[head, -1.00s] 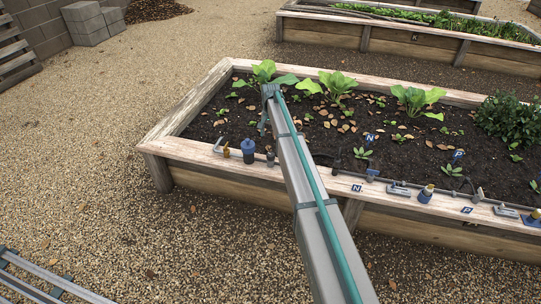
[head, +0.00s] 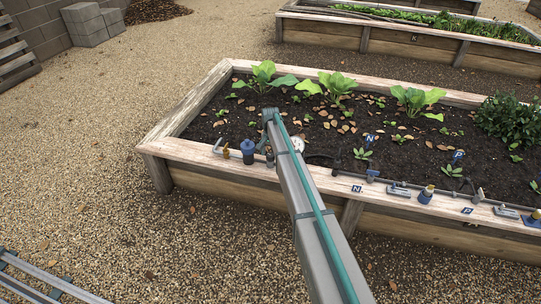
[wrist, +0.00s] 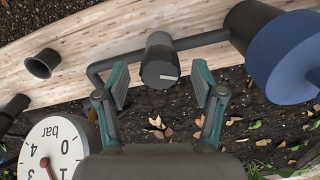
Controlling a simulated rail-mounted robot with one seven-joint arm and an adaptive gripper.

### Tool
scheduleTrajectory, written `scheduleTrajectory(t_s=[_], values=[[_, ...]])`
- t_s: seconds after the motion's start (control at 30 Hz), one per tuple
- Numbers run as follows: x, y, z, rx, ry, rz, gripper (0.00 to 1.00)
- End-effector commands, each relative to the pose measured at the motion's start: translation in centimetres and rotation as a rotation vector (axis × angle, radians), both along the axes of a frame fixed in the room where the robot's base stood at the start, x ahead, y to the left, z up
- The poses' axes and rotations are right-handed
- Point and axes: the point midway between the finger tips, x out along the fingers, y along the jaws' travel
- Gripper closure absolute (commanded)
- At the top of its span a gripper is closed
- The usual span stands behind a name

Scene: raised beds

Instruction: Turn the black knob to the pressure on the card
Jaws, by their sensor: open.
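The black knob (wrist: 160,62) with a pale mark on its face is on a dark pipe in the wrist view. My gripper (wrist: 160,78) is open, with one teal-padded finger on each side of the knob and gaps visible; I cannot tell how deep the fingers reach. A white pressure gauge (wrist: 52,143) marked "bar" appears upside down at lower left, partly cut off, with a red needle. Its dial also shows in the head view (head: 298,145), beside my arm. Small cards marked N (head: 357,188) and P (head: 467,210) sit on the bed's front board; no pressure figure is readable on them.
A large blue-topped fitting (wrist: 288,55) stands close right of the knob in the wrist view. A dark cup-like piece (wrist: 43,63) is on the left. The wooden bed rim (head: 190,152) runs below. Leafy plants (head: 338,85) grow behind.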

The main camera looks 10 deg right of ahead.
Motion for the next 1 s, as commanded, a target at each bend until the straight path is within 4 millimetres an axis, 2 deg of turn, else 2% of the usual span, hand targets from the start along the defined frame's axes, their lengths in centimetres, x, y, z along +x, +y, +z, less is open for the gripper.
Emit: scheduleTrajectory(t_s=[0.33,0.7,0.83,1.0], values=[[0.00,0.00,-0.39,0.000,0.000,0.000,0.32],[-0.01,-0.01,-0.38,0.000,0.000,0.000,0.92],[0.00,0.00,-0.25,0.000,0.000,-0.023,0.92],[-0.01,0.00,-0.19,0.000,0.000,-0.133,0.92]])
